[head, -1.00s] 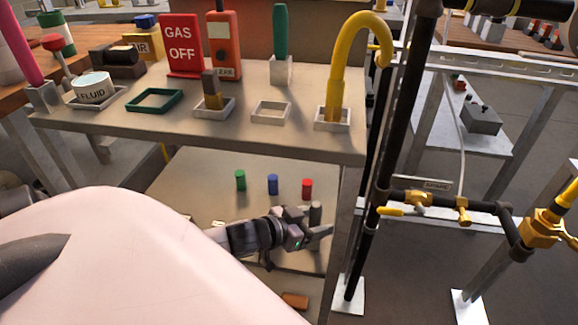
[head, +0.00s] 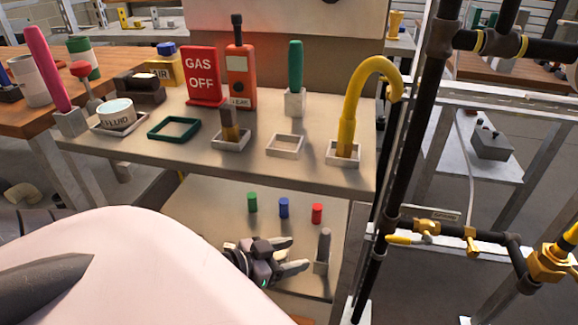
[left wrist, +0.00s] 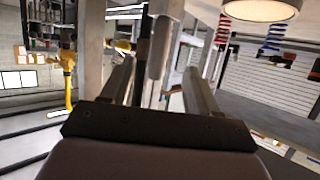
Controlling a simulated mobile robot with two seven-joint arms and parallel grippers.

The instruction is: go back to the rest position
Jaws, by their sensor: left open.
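My left gripper (head: 290,256) is in the lower middle of the head view, at the level of the lower shelf (head: 215,195), with its fingers pointing right. It is open and I see nothing between its fingers. A grey cylinder (head: 323,250) stands upright in a holder just beyond the fingertips. In the left wrist view the two fingers (left wrist: 160,85) are spread apart, and a grey upright shape shows beyond them. My right gripper is not in view.
The upper shelf (head: 200,155) holds a GAS OFF sign (head: 202,76), a red detector (head: 240,75), a FLUID tin (head: 116,112) and a yellow hook (head: 350,110). Green (head: 252,202), blue (head: 284,207) and red (head: 317,213) cylinders stand on the lower shelf. Black pipework (head: 415,120) rises at right.

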